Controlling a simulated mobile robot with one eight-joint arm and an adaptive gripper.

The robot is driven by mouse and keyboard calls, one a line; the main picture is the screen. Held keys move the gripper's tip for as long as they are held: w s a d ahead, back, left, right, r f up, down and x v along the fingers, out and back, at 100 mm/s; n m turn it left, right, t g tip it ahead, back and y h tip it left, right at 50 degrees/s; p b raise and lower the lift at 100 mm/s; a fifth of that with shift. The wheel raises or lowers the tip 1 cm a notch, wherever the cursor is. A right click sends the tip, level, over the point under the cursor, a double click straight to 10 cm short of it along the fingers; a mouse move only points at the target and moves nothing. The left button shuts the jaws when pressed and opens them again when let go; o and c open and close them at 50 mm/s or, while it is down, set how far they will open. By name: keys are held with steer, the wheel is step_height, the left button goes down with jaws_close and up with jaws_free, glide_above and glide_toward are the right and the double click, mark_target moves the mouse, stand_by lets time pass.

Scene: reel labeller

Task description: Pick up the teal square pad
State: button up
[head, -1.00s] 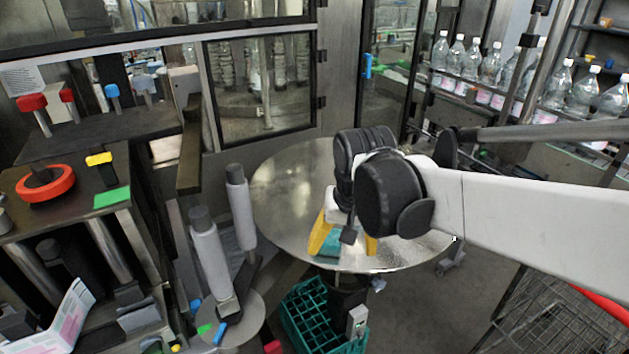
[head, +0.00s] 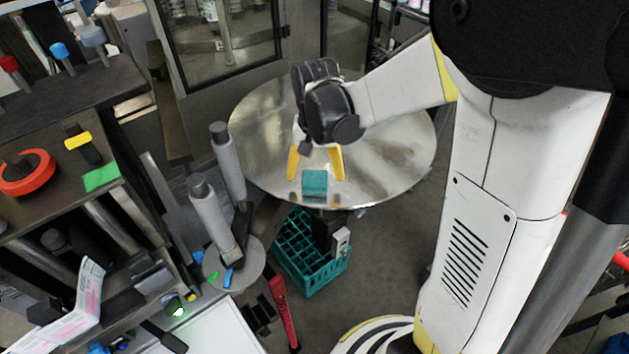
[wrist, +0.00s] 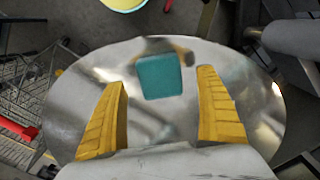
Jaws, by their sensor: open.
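The teal square pad (head: 315,183) lies on the round metal table (head: 400,165), near its front edge in the head view. In the wrist view the pad (wrist: 160,77) lies beyond my fingertips and between their lines, a little left of the middle. My gripper (head: 316,163) is open, its two yellow fingers spread. It is empty and sits just behind the pad in the head view. In the wrist view my gripper's fingers (wrist: 162,80) stand either side with the metal tabletop between them. I cannot tell the exact height of the fingertips above the table.
A green crate (head: 312,270) stands on the floor below the table's front edge. Two grey rollers (head: 228,165) stand upright left of the table. A dark bench (head: 60,185) holds an orange ring and a bright green square (head: 102,177). The tabletop around the pad is clear.

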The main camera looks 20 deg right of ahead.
mark_target(315, 178)
step_height(315, 178, down, 3)
steer(key=shift+f, duration=0.15)
steer(key=c, duration=1.1)
steer(key=shift+c, duration=0.4)
steer(key=r, duration=0.4)
steer(key=shift+d+r+p, duration=0.25)
steer(key=shift+r+p, duration=0.05)
steer(key=shift+r, duration=0.05)
steer(key=s+d+r, duration=0.3)
steer(key=d+r, duration=0.3)
steer(key=d, duration=0.4)
steer(key=shift+s+d+r+p, duration=0.2)
steer(key=shift+s+d+p, duration=0.1)
steer(key=shift+p, duration=0.1)
